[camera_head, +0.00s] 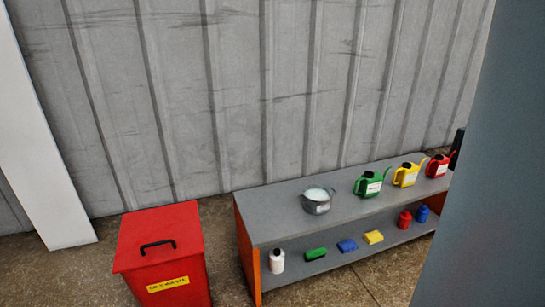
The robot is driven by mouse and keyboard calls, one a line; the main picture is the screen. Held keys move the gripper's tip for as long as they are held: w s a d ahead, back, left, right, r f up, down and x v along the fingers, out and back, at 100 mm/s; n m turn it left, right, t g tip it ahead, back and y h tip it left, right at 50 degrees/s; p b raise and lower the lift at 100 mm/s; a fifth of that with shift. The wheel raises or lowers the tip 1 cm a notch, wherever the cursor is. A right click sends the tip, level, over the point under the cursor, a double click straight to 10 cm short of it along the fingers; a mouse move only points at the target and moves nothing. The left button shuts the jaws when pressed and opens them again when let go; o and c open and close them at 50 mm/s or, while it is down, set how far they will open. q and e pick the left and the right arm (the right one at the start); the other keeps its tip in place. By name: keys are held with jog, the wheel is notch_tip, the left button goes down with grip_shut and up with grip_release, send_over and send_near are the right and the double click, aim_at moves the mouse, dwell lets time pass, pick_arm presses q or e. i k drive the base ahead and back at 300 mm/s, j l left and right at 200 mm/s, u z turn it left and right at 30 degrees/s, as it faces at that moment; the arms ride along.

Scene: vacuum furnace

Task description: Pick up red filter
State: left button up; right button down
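No object is plainly marked as a red filter. A small red bottle-like item (404,219) stands upright on the lower shelf of the grey bench, near its right end, beside a similar blue item (422,214). A red jug with a spout (439,165) stands on the bench top at the far right, partly close to a dark object at the edge. Neither of my grippers is in view.
The grey bench (268,214) also holds a metal pot (317,204), green jug (370,185), yellow jug (407,175), white bottle (277,261), and green (315,254), blue (347,245) and yellow (373,237) blocks. A red bin (162,246) stands left. A grey-blue panel (495,200) blocks the right.

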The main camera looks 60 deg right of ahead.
aim_at(404, 217)
jog(key=z, duration=2.95)
